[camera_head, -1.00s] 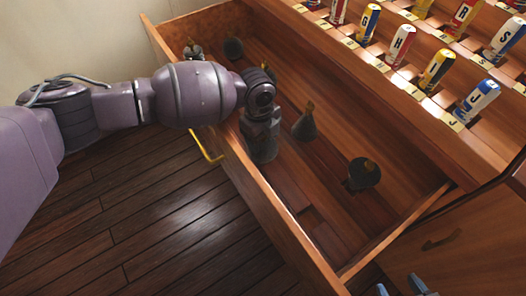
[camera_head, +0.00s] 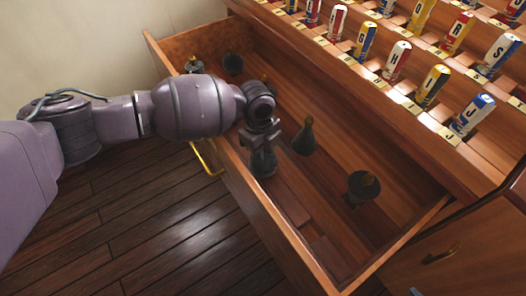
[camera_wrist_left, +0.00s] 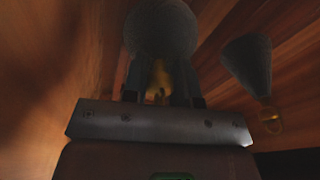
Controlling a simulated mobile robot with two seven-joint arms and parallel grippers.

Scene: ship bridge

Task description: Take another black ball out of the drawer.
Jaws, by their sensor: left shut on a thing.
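My left gripper (camera_head: 262,146) is inside the open drawer (camera_head: 352,240), pointing down, near its front wall. It is shut on the brass-coloured top of a black ball (camera_head: 262,164). In the left wrist view the ball (camera_wrist_left: 160,28) hangs past the fingertips (camera_wrist_left: 162,88), its brass part between them. I cannot tell whether it touches the drawer floor. Other black pieces with brass tops stand in the drawer: one just right of the gripper (camera_head: 304,138), one farther right (camera_head: 364,186), and two at the far left end (camera_head: 232,63) (camera_head: 194,65). Another is partly hidden behind my wrist.
A stepped rack (camera_head: 385,105) of coloured, lettered cans rises behind the drawer. A yellow handle (camera_head: 207,158) sticks out of the drawer front. Dark plank floor (camera_head: 150,230) lies clear in front. My right gripper (camera_head: 415,292) barely shows at the bottom edge.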

